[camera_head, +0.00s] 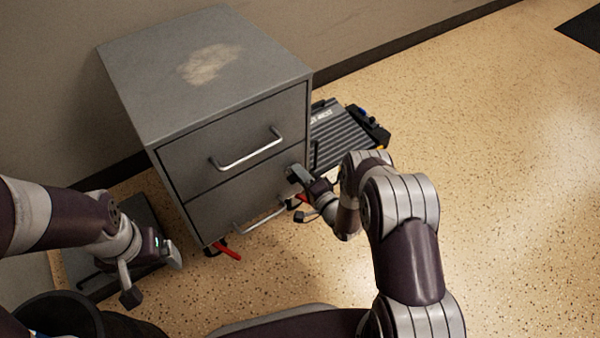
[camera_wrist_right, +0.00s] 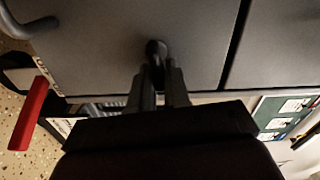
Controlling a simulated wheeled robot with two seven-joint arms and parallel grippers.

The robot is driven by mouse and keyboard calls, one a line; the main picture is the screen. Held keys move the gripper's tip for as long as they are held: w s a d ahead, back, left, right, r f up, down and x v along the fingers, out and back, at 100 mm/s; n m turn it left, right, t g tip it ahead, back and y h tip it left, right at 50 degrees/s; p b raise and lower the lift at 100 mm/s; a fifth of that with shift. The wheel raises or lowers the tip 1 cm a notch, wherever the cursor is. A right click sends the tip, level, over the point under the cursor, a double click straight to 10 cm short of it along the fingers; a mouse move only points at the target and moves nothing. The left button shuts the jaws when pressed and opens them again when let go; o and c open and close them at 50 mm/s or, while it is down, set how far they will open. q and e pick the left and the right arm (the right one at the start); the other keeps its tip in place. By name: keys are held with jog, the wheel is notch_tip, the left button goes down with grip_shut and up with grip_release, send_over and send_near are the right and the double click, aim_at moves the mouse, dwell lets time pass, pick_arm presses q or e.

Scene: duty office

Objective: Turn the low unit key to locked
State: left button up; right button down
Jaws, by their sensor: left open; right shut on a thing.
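The low unit is a grey two-drawer cabinet (camera_head: 215,80) against the wall, with a worn patch on top; both drawers look shut. My right gripper (camera_head: 292,174) is at the right side of its front, near the seam between the drawers. In the right wrist view, my right gripper's fingers (camera_wrist_right: 158,88) are shut on a small dark key (camera_wrist_right: 156,49) at the grey drawer front. The fingers hide most of the key, and I cannot tell which way it is turned. My left gripper (camera_head: 152,277) is open and empty, low at the left, away from the cabinet.
Bar handles stick out from the upper drawer (camera_head: 245,152) and lower drawer (camera_head: 260,218). A red lever (camera_head: 228,249) juts out at the cabinet's foot. A dark ribbed item (camera_head: 340,135) lies on the floor to the right.

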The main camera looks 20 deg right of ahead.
jog(key=shift+f+m, duration=0.1)
jog(key=shift+m, duration=0.6)
jog(key=c, duration=1.2)
grip_release()
jog(key=shift+s, duration=0.1)
jog(key=p+v, duration=0.5)
jog(key=v, duration=0.7)
jog(key=shift+s+d, duration=0.1)
jog(key=shift+s, duration=0.15)
